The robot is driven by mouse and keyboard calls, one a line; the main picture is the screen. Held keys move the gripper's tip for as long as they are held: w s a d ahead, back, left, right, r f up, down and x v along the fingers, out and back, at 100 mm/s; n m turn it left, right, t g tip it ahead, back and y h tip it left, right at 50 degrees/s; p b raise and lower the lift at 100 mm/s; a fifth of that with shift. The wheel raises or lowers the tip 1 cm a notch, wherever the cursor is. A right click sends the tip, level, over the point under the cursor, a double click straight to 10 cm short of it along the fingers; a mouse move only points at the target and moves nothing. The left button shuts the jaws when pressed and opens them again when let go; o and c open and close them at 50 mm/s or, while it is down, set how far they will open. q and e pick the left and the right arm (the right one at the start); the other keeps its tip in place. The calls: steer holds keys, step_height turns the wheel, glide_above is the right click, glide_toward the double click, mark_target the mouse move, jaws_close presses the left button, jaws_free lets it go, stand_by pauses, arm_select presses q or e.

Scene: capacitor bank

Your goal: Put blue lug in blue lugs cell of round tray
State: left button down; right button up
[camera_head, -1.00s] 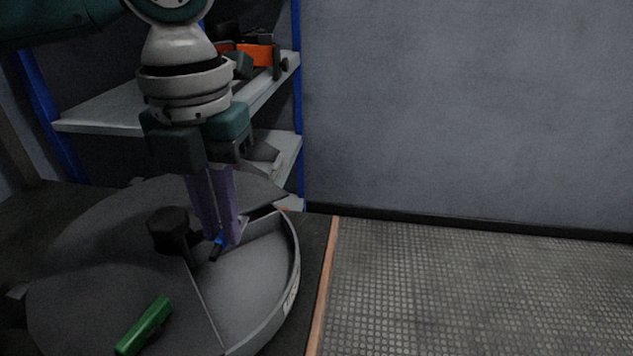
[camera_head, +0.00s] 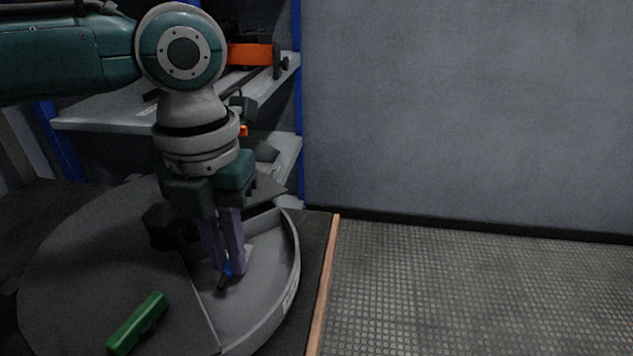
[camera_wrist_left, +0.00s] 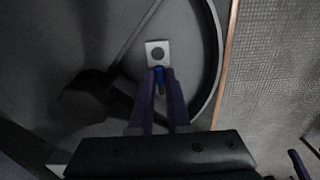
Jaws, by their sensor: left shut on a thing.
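My left gripper (camera_head: 228,274) points down into the right-hand open cell of the round tray (camera_head: 270,326). Its purple fingers are shut on the blue lug (camera_head: 227,268), which shows as a small blue piece between the fingertips. In the left wrist view the blue lug (camera_wrist_left: 159,72) sits between the fingertips, with a pale square plate with a dark round spot (camera_wrist_left: 157,52) just beyond it. The lug is low in the cell, close to the floor; I cannot tell whether it touches. The fingers hide part of it.
A dark knob (camera_head: 165,228) stands at the tray's middle, left of my gripper. A green object (camera_head: 138,322) lies on the tray's left part. A shelf (camera_head: 110,115) with an orange-and-black item (camera_head: 250,54) stands behind. The floor at right is clear.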

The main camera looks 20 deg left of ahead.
arm_select(q)
steer(key=c, duration=0.9)
jaws_free()
step_height(320, 180, up, 13)
steer(key=p, duration=0.3)
steer(key=shift+r+p, duration=0.1)
steer(key=shift+p, duration=0.25)
